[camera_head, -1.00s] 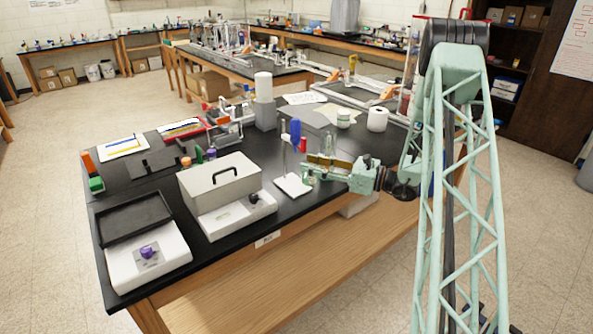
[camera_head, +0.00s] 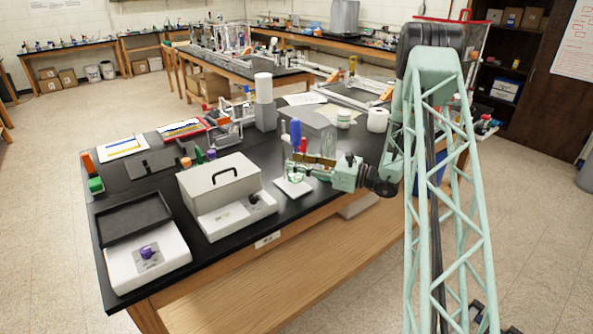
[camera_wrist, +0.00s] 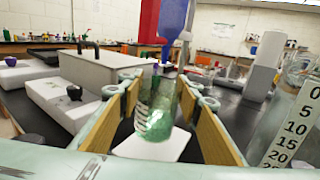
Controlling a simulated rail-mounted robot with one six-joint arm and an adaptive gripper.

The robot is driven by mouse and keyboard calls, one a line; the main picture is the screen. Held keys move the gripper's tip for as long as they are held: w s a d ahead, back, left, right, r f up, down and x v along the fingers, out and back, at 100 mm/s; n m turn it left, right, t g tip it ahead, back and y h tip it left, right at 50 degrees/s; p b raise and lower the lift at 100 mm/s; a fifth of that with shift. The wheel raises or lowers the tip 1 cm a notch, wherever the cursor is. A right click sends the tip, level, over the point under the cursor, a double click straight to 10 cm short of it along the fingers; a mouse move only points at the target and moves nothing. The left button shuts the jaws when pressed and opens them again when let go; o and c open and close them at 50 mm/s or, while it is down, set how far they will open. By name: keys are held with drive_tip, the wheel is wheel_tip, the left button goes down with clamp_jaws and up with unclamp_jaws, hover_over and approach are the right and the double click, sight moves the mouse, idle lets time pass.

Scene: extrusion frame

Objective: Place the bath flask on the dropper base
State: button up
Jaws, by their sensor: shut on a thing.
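The bath flask (camera_wrist: 157,108) is a clear, green-tinted glass vessel between my gripper's two tan pads in the wrist view. My gripper (camera_wrist: 163,100) is shut on it and holds it upright. The dropper base (camera_wrist: 152,144) is a white plate, seen behind and below the flask. In the head view the dropper base (camera_head: 292,187) lies near the bench's front edge, with a thin upright and a blue bulb (camera_head: 295,132) above it. My gripper (camera_head: 312,169) reaches in from the right, with the flask over the plate. I cannot tell whether the flask touches the plate.
A grey-white box instrument (camera_head: 222,182) and a balance (camera_head: 150,258) stand left of the base. Glassware with a printed scale (camera_wrist: 293,125) stands close on the right in the wrist view. A white cylinder (camera_head: 264,88) stands behind. The bench front edge is near.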

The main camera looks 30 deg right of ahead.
drive_tip(key=shift+f, duration=1.7)
drive_tip(key=shift+f+b, duration=0.1)
drive_tip(key=shift+b, duration=0.2)
drive_tip(key=o, duration=0.9)
drive_tip(key=shift+s+d, duration=0.1)
drive_tip(key=shift+p+v, duration=0.4)
drive_tip(key=shift+v, duration=5.5)
